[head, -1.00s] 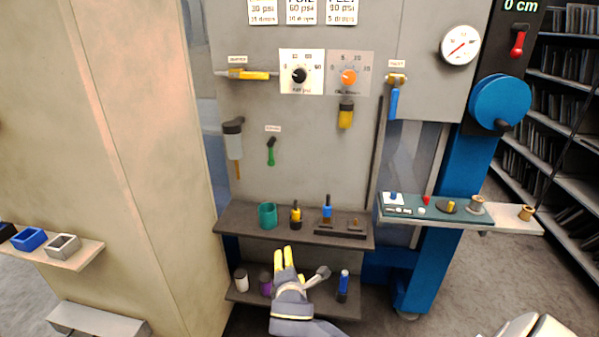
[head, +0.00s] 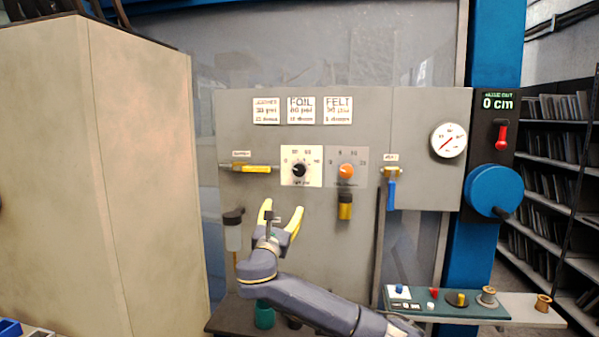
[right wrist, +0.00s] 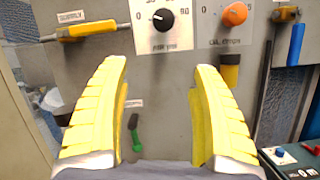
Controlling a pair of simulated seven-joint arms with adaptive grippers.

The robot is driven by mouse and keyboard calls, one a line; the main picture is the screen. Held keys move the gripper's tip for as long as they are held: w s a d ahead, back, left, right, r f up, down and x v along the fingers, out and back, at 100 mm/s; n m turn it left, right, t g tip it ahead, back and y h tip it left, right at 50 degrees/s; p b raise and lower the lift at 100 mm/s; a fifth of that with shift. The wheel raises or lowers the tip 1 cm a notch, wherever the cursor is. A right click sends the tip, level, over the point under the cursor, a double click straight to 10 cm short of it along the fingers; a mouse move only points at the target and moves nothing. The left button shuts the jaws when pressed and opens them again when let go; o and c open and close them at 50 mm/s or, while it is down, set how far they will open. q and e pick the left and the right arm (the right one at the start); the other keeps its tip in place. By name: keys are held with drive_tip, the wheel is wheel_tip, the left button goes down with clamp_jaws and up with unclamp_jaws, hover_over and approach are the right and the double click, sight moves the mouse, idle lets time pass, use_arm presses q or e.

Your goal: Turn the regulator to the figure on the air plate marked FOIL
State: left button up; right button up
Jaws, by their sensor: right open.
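The regulator (head: 299,170) is a black knob on a white dial plate on the grey panel. In the right wrist view the regulator (right wrist: 163,18) is near the top, its white mark pointing left toward the 0. The air plate marked FOIL (head: 301,110) is the middle of three white cards above; its small figures are blurred now. My right gripper (head: 283,212) has yellow fingers, spread and empty, below the regulator and apart from it. In the right wrist view its fingers (right wrist: 160,75) stand apart with bare panel between them. My left gripper is not in view.
An orange knob (head: 346,171) sits close right of the regulator. A yellow lever (head: 250,169) is left, a blue-handled valve (head: 391,190) right. A yellow-bodied part (head: 345,207) hangs below the orange knob. A round gauge (head: 448,140) and blue wheel (head: 494,190) are farther right.

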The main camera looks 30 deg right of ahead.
sight(299, 171)
drive_tip(key=shift+h, duration=0.4)
drive_tip(key=x, duration=0.6)
drive_tip(key=r+x, duration=0.1)
drive_tip(key=x, duration=0.5)
drive_tip(key=s+x, duration=0.1)
drive_tip(key=x, duration=0.6)
drive_tip(key=shift+w+r, duration=0.1)
drive_tip(key=shift+r, duration=0.35)
drive_tip(key=shift+o, duration=0.3)
drive_tip(key=c, duration=1.3)
